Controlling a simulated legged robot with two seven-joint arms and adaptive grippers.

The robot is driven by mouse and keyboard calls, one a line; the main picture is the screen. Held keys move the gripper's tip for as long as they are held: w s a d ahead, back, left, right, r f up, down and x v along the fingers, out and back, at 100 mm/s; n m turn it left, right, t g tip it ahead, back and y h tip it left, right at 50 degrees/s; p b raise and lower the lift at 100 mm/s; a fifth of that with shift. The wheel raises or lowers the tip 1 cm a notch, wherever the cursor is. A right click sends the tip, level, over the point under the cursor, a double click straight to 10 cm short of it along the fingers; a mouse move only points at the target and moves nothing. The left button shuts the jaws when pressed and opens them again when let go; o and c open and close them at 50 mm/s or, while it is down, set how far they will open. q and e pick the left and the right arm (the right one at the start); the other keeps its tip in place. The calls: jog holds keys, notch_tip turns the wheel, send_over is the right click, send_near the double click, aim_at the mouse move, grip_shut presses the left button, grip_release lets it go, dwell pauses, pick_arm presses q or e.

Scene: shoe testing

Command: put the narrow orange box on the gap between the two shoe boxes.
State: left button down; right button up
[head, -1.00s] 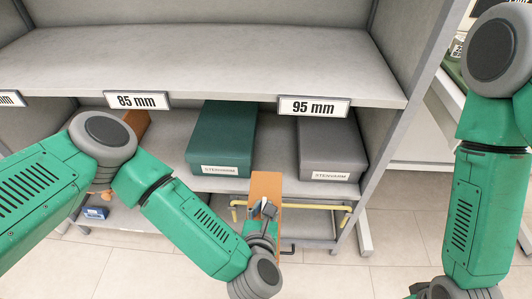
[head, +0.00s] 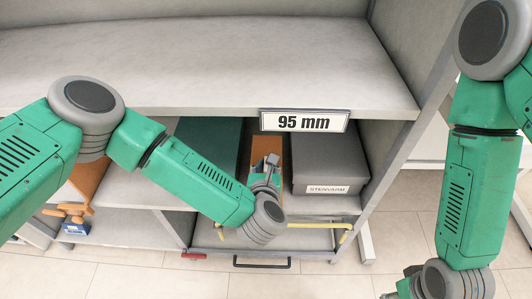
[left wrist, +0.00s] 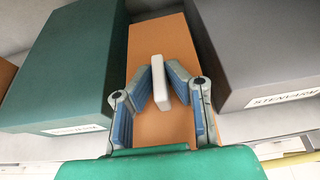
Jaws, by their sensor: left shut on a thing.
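The narrow orange box (head: 262,148) is in the space between the green shoe box (head: 208,137) on its left and the grey shoe box (head: 325,158) on its right, on the lower shelf. My left gripper (head: 268,168) is shut on the pale tab on the orange box's front. The left wrist view shows the orange box (left wrist: 157,42) between the green box (left wrist: 66,62) and the grey box (left wrist: 258,45), with the gripper's fingers (left wrist: 163,80) around the tab. How far in the box reaches is hidden. My right gripper (head: 392,294) is mostly cut off at the bottom edge.
The upper shelf board with the 95 mm label (head: 304,121) hangs above the boxes. A shelf side post (head: 405,125) stands to the right. A yellow rail (head: 318,226) runs below the shelf. Another orange box (head: 88,177) is at the left, partly behind my left arm.

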aim_at(265, 148)
pick_arm(q)
jog(key=w+b, duration=0.1)
jog(key=w, duration=0.1)
jog(key=w+a, duration=0.1)
jog(key=w, duration=0.2)
jog(key=w+b, duration=0.1)
jog(key=w, duration=0.2)
jog(key=shift+w+a+f+b, duration=0.1)
jog(key=shift+w+a+b, duration=0.15)
jog(key=shift+b, duration=0.1)
jog(key=shift+w+d, duration=0.1)
jog(key=shift+w, duration=0.4)
jog(key=shift+d+f+b, duration=0.15)
jog(key=shift+f+b, duration=0.15)
jog(key=shift+b, duration=0.1)
jog(key=f+b, duration=0.2)
jog(key=f, duration=0.1)
jog(key=shift+d, duration=0.3)
jog(key=shift+a+r, duration=0.15)
jog(key=shift+a, duration=0.2)
jog(key=c, duration=1.6)
grip_release()
jog(key=shift+s, duration=0.1)
pick_arm(e)
jog(key=f, duration=0.4)
jog(key=a+f, duration=0.1)
jog(key=shift+f, duration=0.4)
